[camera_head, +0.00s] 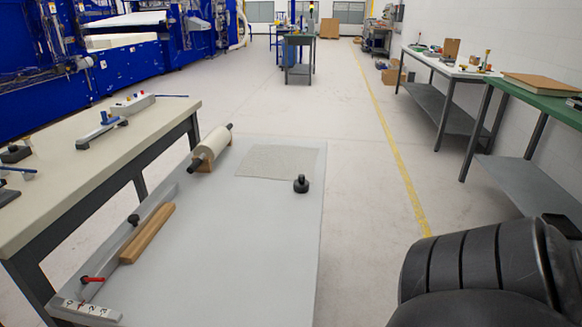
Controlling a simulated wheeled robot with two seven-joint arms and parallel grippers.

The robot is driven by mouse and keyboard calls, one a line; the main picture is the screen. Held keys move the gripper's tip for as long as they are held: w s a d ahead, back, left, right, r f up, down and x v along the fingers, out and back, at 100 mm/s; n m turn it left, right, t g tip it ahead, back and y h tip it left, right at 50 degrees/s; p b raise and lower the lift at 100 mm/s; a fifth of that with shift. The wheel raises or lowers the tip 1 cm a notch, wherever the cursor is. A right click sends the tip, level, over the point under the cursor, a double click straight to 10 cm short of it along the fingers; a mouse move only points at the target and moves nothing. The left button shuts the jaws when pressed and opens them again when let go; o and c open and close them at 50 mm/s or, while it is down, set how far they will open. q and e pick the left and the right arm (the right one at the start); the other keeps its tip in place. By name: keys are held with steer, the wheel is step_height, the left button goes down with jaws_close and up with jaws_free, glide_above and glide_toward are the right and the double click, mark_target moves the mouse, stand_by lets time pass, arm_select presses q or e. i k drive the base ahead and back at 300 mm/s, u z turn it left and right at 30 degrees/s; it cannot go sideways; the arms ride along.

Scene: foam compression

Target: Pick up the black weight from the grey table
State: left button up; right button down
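The black weight (301,184) stands upright on the grey table (235,250), near its right edge. It has a wide round base and a narrower top. It stands beside the lower right corner of a thin, light grey textured sheet (278,161) that lies flat at the far end. Nothing is touching the weight from above. Part of my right arm, black and rounded, fills the lower right corner, off the table. Neither of my grippers shows in this view.
A roller (211,148) with dark handles lies at the table's far left. A wooden bar (148,233) and a grey rail with a red lever (92,280) lie along the left edge. A beige bench (60,190) adjoins on the left. The table's middle and front are clear.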

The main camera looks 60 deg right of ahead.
mark_target(301, 186)
steer(key=k, duration=0.9)
steer(key=u, duration=1)
steer(key=i, duration=0.85)
steer(key=z, duration=2.95)
steer(key=i, duration=0.5)
steer(key=u, duration=0.1)
steer(key=k, duration=0.95)
steer(key=z, duration=0.9)
steer(key=i, duration=3.85)
steer(key=u, duration=0.1)
